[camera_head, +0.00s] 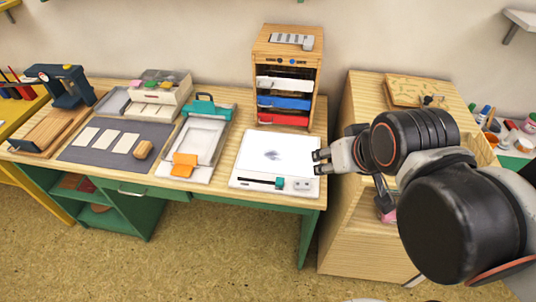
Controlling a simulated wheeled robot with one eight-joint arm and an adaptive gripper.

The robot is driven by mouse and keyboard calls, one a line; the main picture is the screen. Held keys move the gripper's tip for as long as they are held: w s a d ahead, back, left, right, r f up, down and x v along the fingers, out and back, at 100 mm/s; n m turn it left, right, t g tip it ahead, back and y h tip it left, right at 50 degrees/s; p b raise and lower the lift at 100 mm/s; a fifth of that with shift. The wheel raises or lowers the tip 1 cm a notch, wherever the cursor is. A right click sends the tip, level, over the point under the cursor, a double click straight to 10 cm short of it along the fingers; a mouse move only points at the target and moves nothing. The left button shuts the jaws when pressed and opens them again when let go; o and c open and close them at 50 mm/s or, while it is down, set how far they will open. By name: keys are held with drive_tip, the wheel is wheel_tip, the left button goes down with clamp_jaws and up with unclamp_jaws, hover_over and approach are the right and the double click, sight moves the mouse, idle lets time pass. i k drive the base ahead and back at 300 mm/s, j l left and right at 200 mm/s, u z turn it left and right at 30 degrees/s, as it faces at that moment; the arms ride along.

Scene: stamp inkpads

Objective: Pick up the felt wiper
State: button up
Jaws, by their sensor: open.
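My gripper (318,162) is open and empty at the right edge of a white panel (250,158). Its fingertips point left over the panel's edge; I cannot tell their exact height. The panel lies on the desk and has a dark smudge near its middle. A teal block (280,183) sits on a black strip at its front, beside a small pale block (302,184). A tan rounded block (143,149) is on the dark mat (105,160). I cannot tell for certain which of these small blocks is the felt wiper.
A wooden drawer cabinet (287,64) stands behind the panel. A white tray (200,145) with a teal clip and an orange piece (184,165) lies left of it. A blue press (66,86) is at the far left. A wooden cabinet (355,100) stands right, across a gap.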

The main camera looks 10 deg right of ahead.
sight(145, 149)
drive_tip(key=u, duration=0.6)
drive_tip(key=i+j+u, duration=0.1)
drive_tip(key=i+u, duration=0.85)
drive_tip(key=u, duration=0.2)
drive_tip(key=i+l, duration=0.1)
drive_tip(key=i, duration=0.1)
